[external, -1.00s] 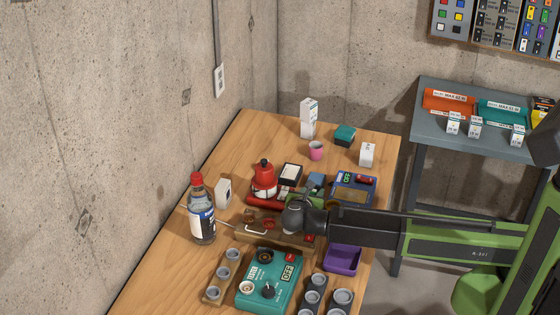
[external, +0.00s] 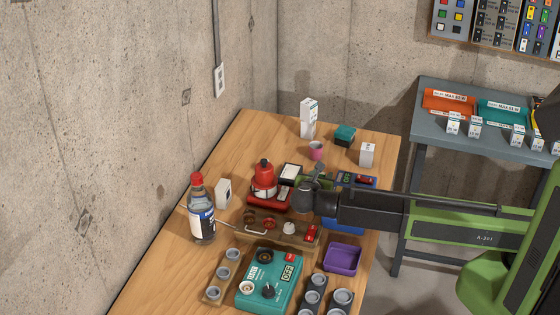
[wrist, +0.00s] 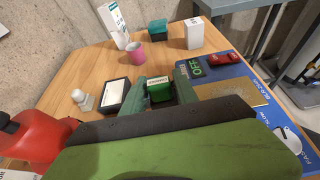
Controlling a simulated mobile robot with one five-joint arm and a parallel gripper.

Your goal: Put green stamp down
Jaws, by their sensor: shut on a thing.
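The green stamp (wrist: 160,92) has a pale label on top and sits between my gripper's two fingers in the wrist view. My gripper (wrist: 161,90) is shut on it. In the external view my gripper (external: 313,181) is over the table beside a black-framed white pad (external: 291,173), and my wrist hides most of the stamp. In the wrist view the white pad (wrist: 113,95) lies just left of the fingers. The stamp's underside is hidden, so I cannot tell whether it touches the table.
A pink cup (wrist: 138,52), white carton (wrist: 194,33) and teal box (wrist: 157,30) stand behind. Wood between pad and cup is clear.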

